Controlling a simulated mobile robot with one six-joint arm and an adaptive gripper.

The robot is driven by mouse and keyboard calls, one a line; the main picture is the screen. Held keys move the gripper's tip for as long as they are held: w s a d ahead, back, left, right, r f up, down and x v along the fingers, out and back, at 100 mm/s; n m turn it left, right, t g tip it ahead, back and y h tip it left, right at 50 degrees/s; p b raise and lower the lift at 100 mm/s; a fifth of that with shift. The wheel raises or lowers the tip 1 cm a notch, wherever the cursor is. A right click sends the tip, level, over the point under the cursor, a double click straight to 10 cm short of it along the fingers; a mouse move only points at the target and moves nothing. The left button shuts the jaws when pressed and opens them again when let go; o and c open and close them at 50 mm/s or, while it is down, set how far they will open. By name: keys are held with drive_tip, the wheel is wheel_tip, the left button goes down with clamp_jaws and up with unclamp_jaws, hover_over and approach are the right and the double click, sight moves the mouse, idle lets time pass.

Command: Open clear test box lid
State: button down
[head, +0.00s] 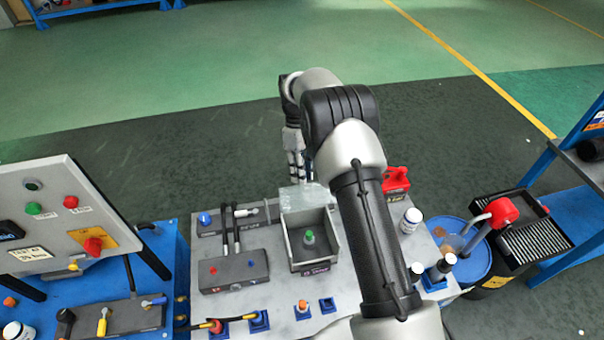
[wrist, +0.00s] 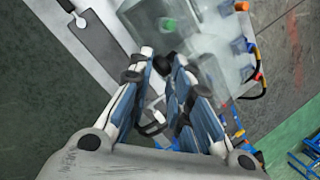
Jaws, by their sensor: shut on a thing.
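The test box (head: 313,258) stands on the grey bench top in the head view, with a green button (head: 309,237) inside. Its clear lid (head: 303,198) appears tilted up at the back of the box, and the box top looks open. My gripper (head: 297,178) reaches down at the far edge of the lid, its fingertips partly hidden. In the wrist view my gripper (wrist: 166,70) has its fingers close together at the edge of the clear lid (wrist: 212,48). The exact contact is hard to see. The green button (wrist: 167,25) also shows there.
A grey block with cables (head: 233,270) lies left of the box. A red padlock-like part (head: 396,180) and a white jar (head: 411,220) are right of my arm. A blue drum (head: 468,252) stands beside the bench. The floor behind is clear.

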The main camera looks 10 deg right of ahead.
drive_tip(key=f, duration=0.1)
drive_tip(key=w+f, duration=0.1)
drive_tip(key=shift+d+f+t, duration=0.25)
drive_tip(key=shift+f+t, duration=0.05)
drive_tip(key=c, duration=1.8)
unclamp_jaws()
drive_tip(key=shift+o, duration=1.1)
drive_tip(key=shift+d, duration=0.25)
drive_tip(key=shift+o, duration=1.2)
drive_tip(key=shift+w, duration=0.1)
drive_tip(key=o, duration=0.3)
drive_tip(key=shift+w+a+f, duration=0.1)
drive_tip(key=shift+w+f, duration=0.05)
drive_tip(key=shift+a, duration=0.2)
drive_tip(key=shift+w+a+f, duration=0.15)
drive_tip(key=shift+w+a, duration=0.25)
drive_tip(key=shift+w, duration=0.15)
drive_tip(key=c, duration=0.4)
drive_tip(key=shift+s+d+r, duration=0.1)
drive_tip(key=shift+d+r, duration=0.15)
drive_tip(key=shift+d, duration=0.15)
